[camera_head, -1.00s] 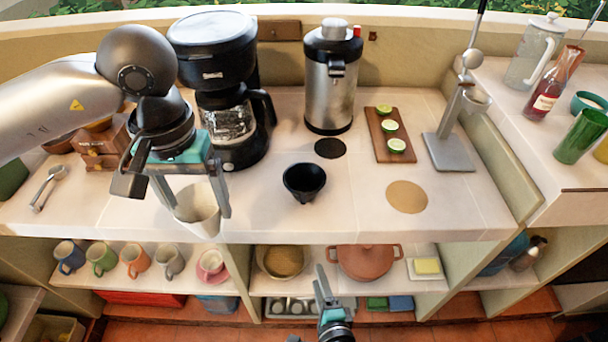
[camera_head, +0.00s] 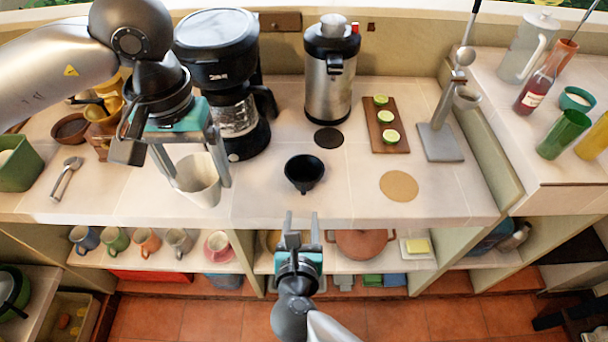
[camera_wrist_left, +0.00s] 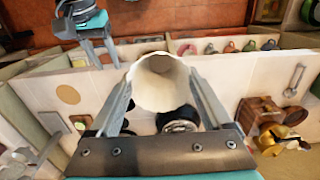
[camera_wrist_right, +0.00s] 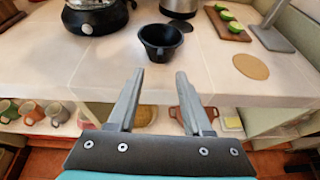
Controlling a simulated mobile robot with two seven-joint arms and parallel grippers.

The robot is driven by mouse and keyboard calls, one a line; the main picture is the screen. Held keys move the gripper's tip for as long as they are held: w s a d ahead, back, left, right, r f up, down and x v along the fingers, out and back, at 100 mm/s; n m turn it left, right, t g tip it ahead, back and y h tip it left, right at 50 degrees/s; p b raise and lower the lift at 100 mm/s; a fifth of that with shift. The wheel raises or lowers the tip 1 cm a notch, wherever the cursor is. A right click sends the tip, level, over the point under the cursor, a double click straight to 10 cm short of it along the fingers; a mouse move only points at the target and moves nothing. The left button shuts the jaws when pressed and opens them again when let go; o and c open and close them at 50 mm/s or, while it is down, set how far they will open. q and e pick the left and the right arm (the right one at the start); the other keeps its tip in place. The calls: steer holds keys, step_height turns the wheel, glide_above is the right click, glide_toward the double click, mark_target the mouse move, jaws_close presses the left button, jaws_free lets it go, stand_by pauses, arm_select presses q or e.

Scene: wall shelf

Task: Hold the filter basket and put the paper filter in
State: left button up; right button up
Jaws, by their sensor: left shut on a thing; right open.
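The black filter basket (camera_head: 304,172) stands upright on the counter, right of the coffee maker. It also shows ahead of the fingers in the right wrist view (camera_wrist_right: 160,40). My left gripper (camera_head: 202,184) is shut on the white paper filter (camera_head: 198,172), holding it left of the basket. The filter's open mouth shows between the fingers in the left wrist view (camera_wrist_left: 160,84). My right gripper (camera_head: 302,218) is open and empty at the counter's front edge, just in front of the basket and apart from it.
The coffee maker (camera_head: 226,80) stands behind, with a steel dispenser (camera_head: 331,75) to its right. A board with lime halves (camera_head: 376,139), a round cork mat (camera_head: 398,186) and a metal stand (camera_head: 440,142) are to the right. Mugs and a pot sit on the shelf below.

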mark_target(303, 194)
arm_select(q)
step_height(303, 194, down, 4)
steer(key=b, duration=0.3)
steer(key=shift+r, duration=0.1)
arm_select(e)
steer(key=x, duration=0.8)
steer(key=shift+w+f, duration=0.1)
steer(key=shift+w, duration=0.2)
jaws_close()
stand_by(0.8)
